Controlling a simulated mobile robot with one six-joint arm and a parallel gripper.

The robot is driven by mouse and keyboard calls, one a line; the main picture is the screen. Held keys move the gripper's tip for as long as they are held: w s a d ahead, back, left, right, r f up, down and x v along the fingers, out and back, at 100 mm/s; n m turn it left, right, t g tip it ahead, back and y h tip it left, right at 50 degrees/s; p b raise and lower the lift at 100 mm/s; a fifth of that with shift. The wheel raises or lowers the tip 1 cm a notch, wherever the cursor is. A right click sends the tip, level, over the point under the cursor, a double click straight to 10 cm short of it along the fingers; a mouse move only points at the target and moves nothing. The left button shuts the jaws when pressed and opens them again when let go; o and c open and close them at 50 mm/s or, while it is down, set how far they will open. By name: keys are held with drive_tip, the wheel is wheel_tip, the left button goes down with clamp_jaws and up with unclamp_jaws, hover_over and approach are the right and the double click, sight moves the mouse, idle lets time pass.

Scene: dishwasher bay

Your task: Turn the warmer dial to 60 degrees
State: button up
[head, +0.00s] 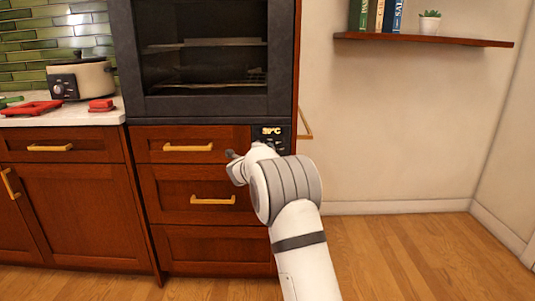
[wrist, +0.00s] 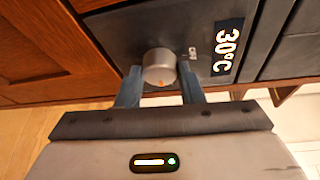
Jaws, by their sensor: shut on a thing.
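The warmer dial (wrist: 159,67) is a round silver knob with a small orange mark, on a dark panel. My gripper (wrist: 160,84) is shut on the dial, with one blue-grey finger on each side of it. A display (wrist: 228,47) beside the dial reads 30°C in the wrist view. In the head view the display (head: 271,131) sits on the dark panel under the oven, and its reading is less clear there. My gripper and arm hide the dial in that view.
The dark oven (head: 205,105) stands above the panel. Wooden drawers with brass handles (head: 212,200) lie to the left and below. A slow cooker (head: 80,78) and red items stand on the counter at left. The floor at right (head: 420,250) is clear.

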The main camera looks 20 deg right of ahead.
drive_tip(key=shift+f, duration=0.1)
drive_tip(key=o, duration=1)
drive_tip(key=p+v, duration=0.1)
drive_tip(key=v, duration=0.6)
drive_tip(key=shift+s+a, duration=0.25)
drive_tip(key=shift+s, duration=0.1)
